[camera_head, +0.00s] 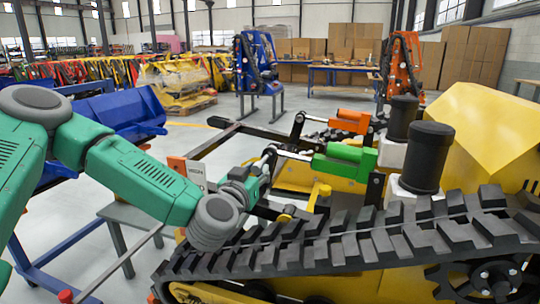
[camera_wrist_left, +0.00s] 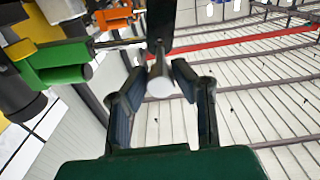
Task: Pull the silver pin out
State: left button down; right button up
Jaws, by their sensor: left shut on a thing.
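The silver pin (camera_wrist_left: 160,80) shows end-on in the left wrist view, a pale round-ended rod between my fingers, in front of a dark upright bar (camera_wrist_left: 160,25). My left gripper (camera_wrist_left: 157,86) is shut on the pin, one finger on each side. In the head view my left gripper (camera_head: 262,170) is at the linkage in front of the yellow tracked carrier, left of the green cylinder (camera_head: 345,160). The pin is mostly hidden there by the gripper and linkage. My right gripper is in neither view.
The carrier's black track (camera_head: 350,240) runs just below and right of my left arm. An orange cylinder (camera_head: 353,121) lies behind the green one. A blue-framed grey stand (camera_head: 130,215) is below my arm. Open floor lies farther back on the left.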

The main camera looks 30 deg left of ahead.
pick_arm(q)
jog(key=shift+p+v, duration=0.6)
jog(key=shift+v, duration=1.15)
